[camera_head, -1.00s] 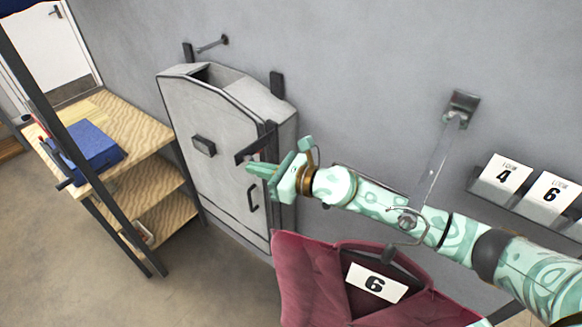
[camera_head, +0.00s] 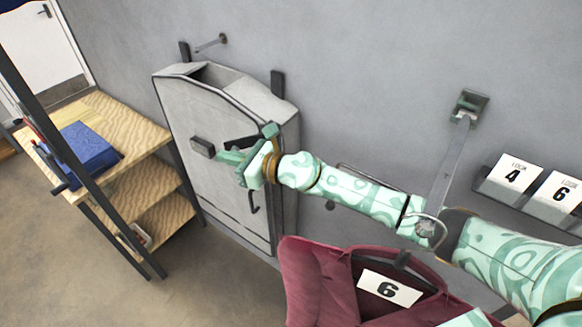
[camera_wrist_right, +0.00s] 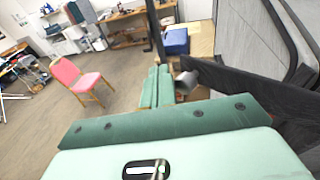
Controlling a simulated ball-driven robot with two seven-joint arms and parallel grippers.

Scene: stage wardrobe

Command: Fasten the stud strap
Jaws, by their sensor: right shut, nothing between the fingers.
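A grey bag-like case (camera_head: 200,110) hangs on the wall, with a dark strap (camera_head: 242,142) across its front from the right edge. A dark stud block (camera_head: 202,147) sits on the front, left of the strap's free end. My right gripper (camera_head: 227,158) is shut and empty, just below the strap and close to the stud. In the right wrist view the strap (camera_wrist_right: 240,90) runs from the right to beside my shut fingers (camera_wrist_right: 158,86); a grey rounded piece, perhaps the stud (camera_wrist_right: 187,82), shows there. I cannot tell whether the strap touches the stud. My left gripper is out of view.
A wooden shelf unit (camera_head: 125,128) with a blue box (camera_head: 82,148) stands at the left. A maroon garment (camera_head: 312,280) with a "6" card (camera_head: 390,287) hangs below my arm. Number cards (camera_head: 512,173) sit on a wall rack at the right.

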